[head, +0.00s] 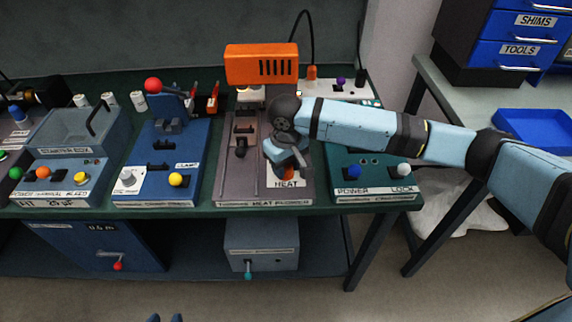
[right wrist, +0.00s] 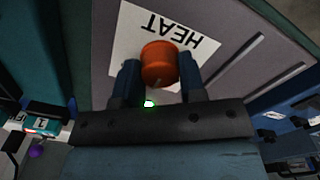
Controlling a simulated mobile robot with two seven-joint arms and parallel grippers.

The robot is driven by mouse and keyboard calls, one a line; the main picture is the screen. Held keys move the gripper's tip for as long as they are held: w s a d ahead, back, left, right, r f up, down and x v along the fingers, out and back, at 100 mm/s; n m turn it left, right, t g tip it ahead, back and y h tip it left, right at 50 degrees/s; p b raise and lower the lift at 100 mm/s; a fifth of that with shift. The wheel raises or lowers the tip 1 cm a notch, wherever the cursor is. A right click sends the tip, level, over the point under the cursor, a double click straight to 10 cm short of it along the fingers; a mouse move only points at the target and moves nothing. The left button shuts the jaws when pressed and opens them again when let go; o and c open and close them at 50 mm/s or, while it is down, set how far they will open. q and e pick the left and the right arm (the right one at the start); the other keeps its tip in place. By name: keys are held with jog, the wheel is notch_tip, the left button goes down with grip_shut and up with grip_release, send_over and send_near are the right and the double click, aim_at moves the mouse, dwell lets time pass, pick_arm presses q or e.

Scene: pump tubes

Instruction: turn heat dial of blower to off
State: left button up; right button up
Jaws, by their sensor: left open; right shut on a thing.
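The blower's orange heat dial (right wrist: 159,64) sits on a white plate (right wrist: 125,43) lettered HEAT. It also shows in the head view (head: 287,173), partly covered by my right gripper. My right gripper (right wrist: 158,68) has one finger on each side of the dial and is shut on it. A pale mark shows on the dial's lower edge in the right wrist view. The blower (head: 261,66) has an orange slotted housing above its grey base (head: 229,184). My left gripper (head: 164,318) is open and empty at the bottom edge of the head view, with only its fingertips showing.
A teal station (head: 372,171) with blue and white knobs stands right of the blower base. A blue clamp station (head: 190,150) stands left of it. Boxes (head: 261,245) sit on the lower shelf. My right arm spans the right bench's front.

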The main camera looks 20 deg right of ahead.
jog(key=shift+r+p, duration=0.2)
jog(key=shift+p, duration=0.5)
jog(key=n+p, duration=0.2)
jog(key=p, duration=0.1)
jog(key=shift+r+p, duration=0.2)
jog(key=shift+p, duration=0.15)
jog(key=n+p, duration=0.2)
jog(key=p, duration=0.1)
jog(key=shift+n+p, duration=0.3)
jog(key=shift+n, duration=0.1)
jog(key=shift+f+n+p, duration=0.15)
jog(key=shift+n+p, duration=0.95)
jog(key=shift+p, duration=0.05)
jog(key=shift+f+n+p, duration=0.1)
jog(key=shift+n+p, duration=0.35)
jog(key=shift+n, duration=0.05)
pick_arm(q)
notch_tip(320, 180, up, 9)
jog(key=shift+s+a+f+m+p, duration=0.2)
jog(key=shift+s+a+m+p, duration=0.15)
jog(key=shift+s+a, duration=0.1)
pick_arm(e)
jog(key=shift+f+n, duration=0.1)
jog(key=shift+n, duration=0.5)
